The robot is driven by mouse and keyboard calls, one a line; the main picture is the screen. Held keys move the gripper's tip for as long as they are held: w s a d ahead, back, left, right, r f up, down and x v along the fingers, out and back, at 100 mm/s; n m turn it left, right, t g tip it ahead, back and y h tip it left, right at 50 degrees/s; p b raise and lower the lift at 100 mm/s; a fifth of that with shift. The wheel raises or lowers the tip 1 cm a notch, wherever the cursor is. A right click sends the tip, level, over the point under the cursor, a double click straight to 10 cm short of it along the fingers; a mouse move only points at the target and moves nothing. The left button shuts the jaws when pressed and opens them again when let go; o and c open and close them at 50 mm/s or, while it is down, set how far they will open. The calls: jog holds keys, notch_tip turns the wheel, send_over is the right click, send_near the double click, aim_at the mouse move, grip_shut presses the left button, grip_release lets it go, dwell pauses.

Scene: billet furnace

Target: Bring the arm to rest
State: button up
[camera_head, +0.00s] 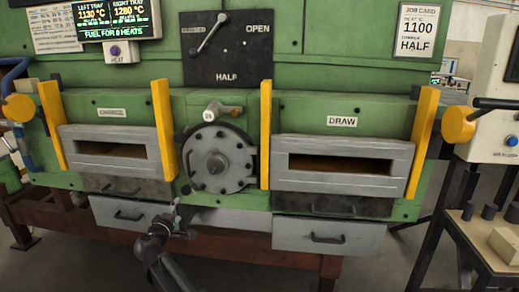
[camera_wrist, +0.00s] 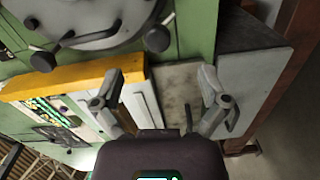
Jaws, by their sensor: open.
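My gripper (camera_head: 176,218) is in front of the lower part of the green furnace (camera_head: 180,103), below the round bolted hatch (camera_head: 218,160). In the wrist view my gripper (camera_wrist: 163,82) has its two fingers spread apart, with nothing between them. Beyond the fingers are a pale panel and a grey drawer front (camera_wrist: 250,85). My arm reaches up from the bottom of the head view. I cannot tell the exact gap between the fingertips and the furnace front.
The charge door (camera_head: 75,137) and draw door (camera_head: 395,148) have slots between yellow posts. A lever (camera_head: 210,32) sits on the black plate above. Grey drawers (camera_head: 325,237) hang below. A side bench (camera_head: 475,238) with blocks stands at right. Floor shows between furnace and bench.

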jog(key=s+d+f+m+g+h, duration=0.15)
jog(key=d+f+m+g, duration=0.4)
jog(key=d, duration=1.15)
jog(key=d+f+m+g+h, duration=0.35)
jog(key=d+f, duration=0.25)
jog(key=d, duration=1)
jog(key=s+d+f+m+g+y, duration=0.3)
jog(key=s+d+g, duration=0.1)
jog(key=s+d, duration=0.5)
jog(key=s+d+f+m+g+y, duration=0.3)
jog(key=s+d+f+g+y, duration=0.15)
jog(key=s+d, duration=0.4)
notch_tip(320, 180, up, 22)
jog(key=p, duration=2)
jog(key=shift+s+a+f+h+p, duration=0.15)
jog(key=shift+f+h+p, duration=0.1)
jog(key=shift+h+p, duration=0.1)
